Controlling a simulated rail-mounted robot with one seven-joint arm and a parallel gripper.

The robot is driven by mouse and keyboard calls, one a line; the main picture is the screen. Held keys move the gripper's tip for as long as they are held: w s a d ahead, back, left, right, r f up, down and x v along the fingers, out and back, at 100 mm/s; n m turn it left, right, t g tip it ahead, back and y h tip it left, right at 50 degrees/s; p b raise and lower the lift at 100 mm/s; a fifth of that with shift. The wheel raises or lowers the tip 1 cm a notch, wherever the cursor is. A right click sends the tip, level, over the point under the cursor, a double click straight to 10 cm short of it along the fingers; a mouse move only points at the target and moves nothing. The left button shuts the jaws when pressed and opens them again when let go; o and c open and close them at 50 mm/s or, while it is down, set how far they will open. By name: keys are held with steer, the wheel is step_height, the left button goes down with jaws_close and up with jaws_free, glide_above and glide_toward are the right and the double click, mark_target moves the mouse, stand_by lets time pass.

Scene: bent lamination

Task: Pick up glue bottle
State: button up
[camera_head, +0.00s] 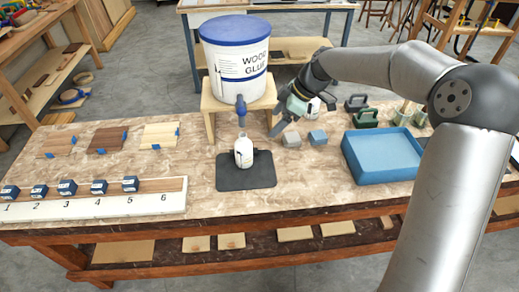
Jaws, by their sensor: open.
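A white glue bottle (243,154) stands upright on a black mat (232,180) in the middle of the bench. It is directly below the blue spout of a white tub labelled WOOD GLUE (235,65), which sits on a wooden stand (208,105). My gripper (277,129) is to the right of the bottle and a little above it, pointing down and left. It is open, apart from the bottle, with nothing seen between its fingers.
Two small blue-grey blocks (317,138) lie right of the mat. A blue tray (352,165) and green and dark tools (364,118) are farther right. A numbered rack (160,199) with blue blocks runs along the front left. Thin boards (107,139) lie behind it.

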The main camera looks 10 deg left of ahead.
mark_target(251, 144)
steer(key=p+x, duration=0.1)
steer(key=x, duration=0.3)
steer(key=p+x, duration=0.1)
steer(key=x, duration=0.3)
steer(key=p+x, duration=0.1)
steer(key=x, duration=0.3)
steer(key=shift+w+a+r, duration=0.2)
steer(key=shift+w+a, duration=0.1)
steer(key=shift+p+x, duration=1.2)
steer(key=shift+x, duration=1.6)
steer(key=shift+w, duration=0.15)
steer(key=c, duration=1.3)
steer(key=shift+r+b, duration=0.15)
steer(key=shift+b, duration=0.4)
